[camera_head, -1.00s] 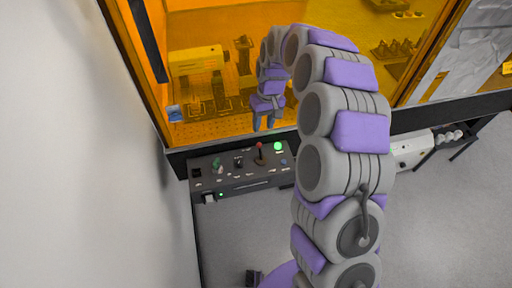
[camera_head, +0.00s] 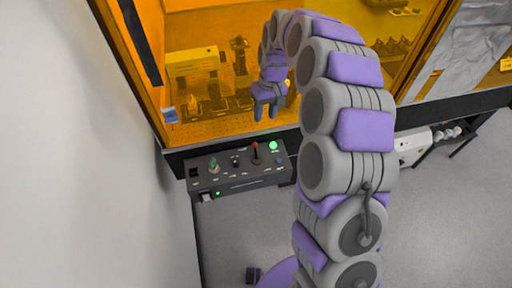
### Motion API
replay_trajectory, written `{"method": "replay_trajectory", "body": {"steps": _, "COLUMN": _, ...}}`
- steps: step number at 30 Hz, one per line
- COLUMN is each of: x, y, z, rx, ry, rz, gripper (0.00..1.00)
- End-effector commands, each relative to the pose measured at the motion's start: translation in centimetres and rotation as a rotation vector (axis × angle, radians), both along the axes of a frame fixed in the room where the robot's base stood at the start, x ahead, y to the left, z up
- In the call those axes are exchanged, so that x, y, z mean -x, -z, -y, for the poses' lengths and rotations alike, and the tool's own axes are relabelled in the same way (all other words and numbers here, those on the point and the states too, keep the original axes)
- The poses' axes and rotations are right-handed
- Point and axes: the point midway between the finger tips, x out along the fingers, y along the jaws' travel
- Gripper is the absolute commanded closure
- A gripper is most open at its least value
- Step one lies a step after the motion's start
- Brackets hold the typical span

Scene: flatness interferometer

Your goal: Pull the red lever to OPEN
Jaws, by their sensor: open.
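The red lever (camera_head: 255,150) stands up from the dark control panel (camera_head: 230,181) below the orange window. It has a red knob on a thin stalk and looks roughly upright. The lettering beside it is too small to read. My gripper (camera_head: 265,114) hangs with its fingers pointing down, open and empty. In the picture it is just above the red lever, in front of the orange window and apart from the lever.
On the panel are a green-topped lever (camera_head: 213,164), a small black control (camera_head: 235,161) and a lit green button (camera_head: 273,146). The orange window (camera_head: 215,95) rises behind. A white wall (camera_head: 90,170) is at left.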

Motion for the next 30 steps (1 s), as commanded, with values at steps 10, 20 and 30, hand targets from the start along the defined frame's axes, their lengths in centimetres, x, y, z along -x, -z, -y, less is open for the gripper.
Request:
{"method": "replay_trajectory", "body": {"steps": 10, "x": 0.0, "y": 0.1, "z": -0.9, "rx": 0.006, "ry": -0.002, "rz": 0.001, "gripper": 0.58}}
{"method": "replay_trajectory", "body": {"steps": 20, "x": -0.4, "y": -2.4, "z": 0.1, "rx": 0.000, "ry": 0.000, "rz": 0.004, "gripper": 0.58}}
{"method": "replay_trajectory", "body": {"steps": 30, "x": -1.2, "y": -9.7, "z": 0.1, "rx": 0.005, "ry": -0.001, "rz": 0.006, "gripper": 0.58}}
